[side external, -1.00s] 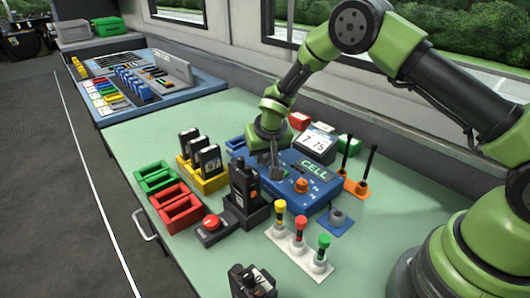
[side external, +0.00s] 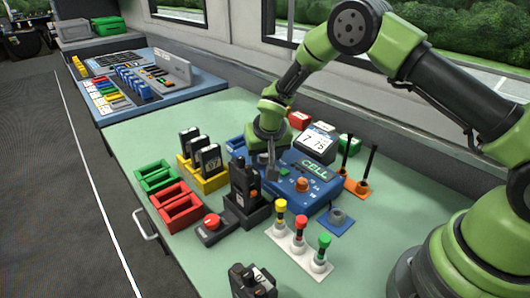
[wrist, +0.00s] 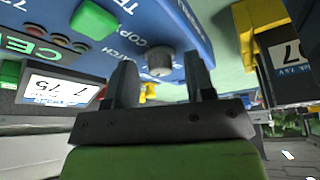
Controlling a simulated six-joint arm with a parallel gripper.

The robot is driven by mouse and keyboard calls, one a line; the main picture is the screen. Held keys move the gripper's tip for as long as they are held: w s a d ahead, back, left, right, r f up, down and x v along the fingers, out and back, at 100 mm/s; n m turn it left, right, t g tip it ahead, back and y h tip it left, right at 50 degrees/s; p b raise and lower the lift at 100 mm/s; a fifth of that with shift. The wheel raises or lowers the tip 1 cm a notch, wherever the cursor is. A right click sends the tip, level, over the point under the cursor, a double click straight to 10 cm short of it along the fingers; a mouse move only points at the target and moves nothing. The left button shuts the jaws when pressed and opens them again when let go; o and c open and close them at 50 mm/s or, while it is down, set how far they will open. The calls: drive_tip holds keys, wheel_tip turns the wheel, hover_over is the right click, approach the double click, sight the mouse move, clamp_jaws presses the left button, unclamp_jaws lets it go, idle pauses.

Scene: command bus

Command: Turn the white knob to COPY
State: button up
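The white knob (wrist: 160,63) shows in the wrist view as a short pale grey-white cylinder on the blue panel (wrist: 185,20). Lettering reading COPY is printed just beside it, with other partly cut-off words around. My gripper (wrist: 162,68) is open, its two dark fingers on either side of the knob, with visible gaps on both sides. In the side view my gripper (side external: 268,172) points down at the left part of the blue panel (side external: 322,203), and the knob is hidden there. Where the knob points cannot be told.
The panel carries a green CELL display (side external: 315,171) and an orange knob (side external: 302,185). A black radio (side external: 243,185) stands close in front of my gripper. A yellow holder with black packs (side external: 205,180) is at left, a 7.75 screen (side external: 317,140) behind.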

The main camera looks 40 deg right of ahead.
drive_tip(key=v, duration=1)
